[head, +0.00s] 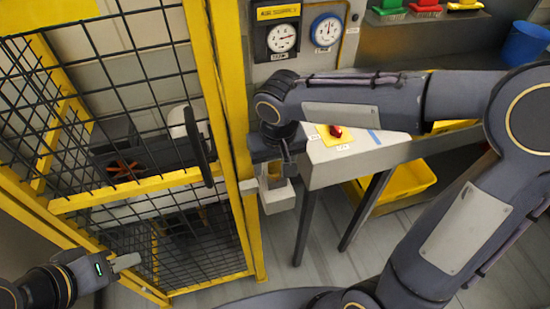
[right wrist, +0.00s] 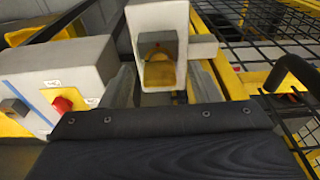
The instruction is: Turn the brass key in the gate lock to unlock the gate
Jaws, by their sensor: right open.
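The lock box (head: 279,199) is a pale grey block on the yellow gate post, below my right gripper in the head view. In the right wrist view the lock box (right wrist: 157,20) is straight ahead, with the brass key (right wrist: 160,74) on its face. My right gripper (right wrist: 161,80) is open, its fingers to either side of the key in the picture; I see no contact. In the head view my right gripper (head: 284,168) partly hides the key. The gate (head: 125,190) is black mesh in a yellow frame and appears shut. My left gripper (head: 122,263) is at the lower left, away from the lock.
A grey console (head: 345,160) with a red button (head: 335,131) stands right beside the lock. A black gate handle (head: 198,147) is to the left. Two gauges (head: 282,38) are behind. A yellow bin (head: 405,180) sits under the console.

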